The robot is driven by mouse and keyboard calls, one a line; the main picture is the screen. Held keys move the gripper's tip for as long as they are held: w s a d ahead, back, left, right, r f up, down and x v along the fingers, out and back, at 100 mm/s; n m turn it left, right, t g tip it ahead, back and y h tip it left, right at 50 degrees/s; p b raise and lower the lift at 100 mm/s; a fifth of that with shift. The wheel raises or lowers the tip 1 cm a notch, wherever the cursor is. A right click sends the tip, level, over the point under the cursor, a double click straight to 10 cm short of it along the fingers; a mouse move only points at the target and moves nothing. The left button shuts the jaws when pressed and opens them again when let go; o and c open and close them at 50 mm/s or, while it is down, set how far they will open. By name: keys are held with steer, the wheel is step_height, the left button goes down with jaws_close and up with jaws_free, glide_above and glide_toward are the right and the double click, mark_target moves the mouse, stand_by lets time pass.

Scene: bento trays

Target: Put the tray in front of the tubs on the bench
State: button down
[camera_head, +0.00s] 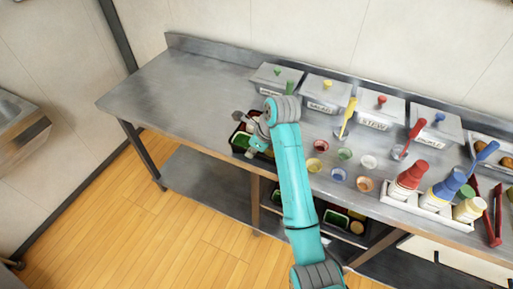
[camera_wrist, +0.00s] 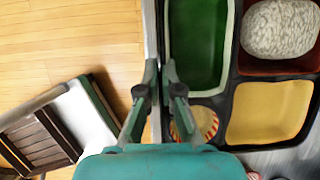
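The black bento tray (camera_head: 236,128) is at the bench's front edge, left of the small cups. The wrist view shows its rim (camera_wrist: 232,75) and compartments with green, yellow and speckled white contents. My gripper (camera_wrist: 160,68) has its fingers on either side of the tray's side wall, close together on it. In the head view my gripper (camera_head: 258,128) is over the tray and hides part of it. I cannot tell whether the tray rests on the bench or hangs just above it. Several lidded grey tubs (camera_head: 325,93) stand along the back of the bench (camera_head: 175,95).
Small coloured cups (camera_head: 321,146) stand right of the tray. A bottle rack (camera_head: 425,207) and red tongs (camera_head: 497,215) are farther right. Spoons (camera_head: 348,117) stand by the tubs. The bench's left part is clear. More trays (camera_head: 335,218) sit on the shelf below.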

steer(key=shift+f, duration=0.4)
steer(key=shift+f, duration=0.15)
steer(key=c, duration=1.3)
jaws_free()
